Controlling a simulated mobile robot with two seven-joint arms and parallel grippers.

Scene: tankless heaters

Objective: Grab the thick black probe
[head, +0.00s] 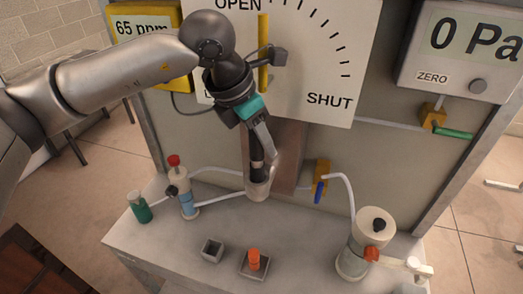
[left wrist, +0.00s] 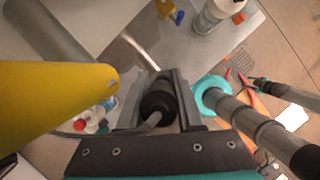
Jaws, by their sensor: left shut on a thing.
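The thick black probe (left wrist: 158,103) is between the fingers of my left gripper (left wrist: 165,85) in the left wrist view, with a grey cable running from its near end. In the head view, the left gripper (head: 264,160) points down in front of the panel and is shut on the dark probe (head: 256,150). The probe's lower end is at a pale cup-like holder (head: 258,190) at the back of the bench; whether it still sits inside is hard to tell. My right gripper is not seen.
The bench (head: 215,225) carries a red-capped cylinder (head: 183,190), a green bottle (head: 139,207), a small grey box (head: 212,250), an orange-topped piece (head: 254,260) and a large white canister (head: 365,243). A dial board (head: 320,50) with a yellow pointer (head: 263,50) stands close behind my left arm.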

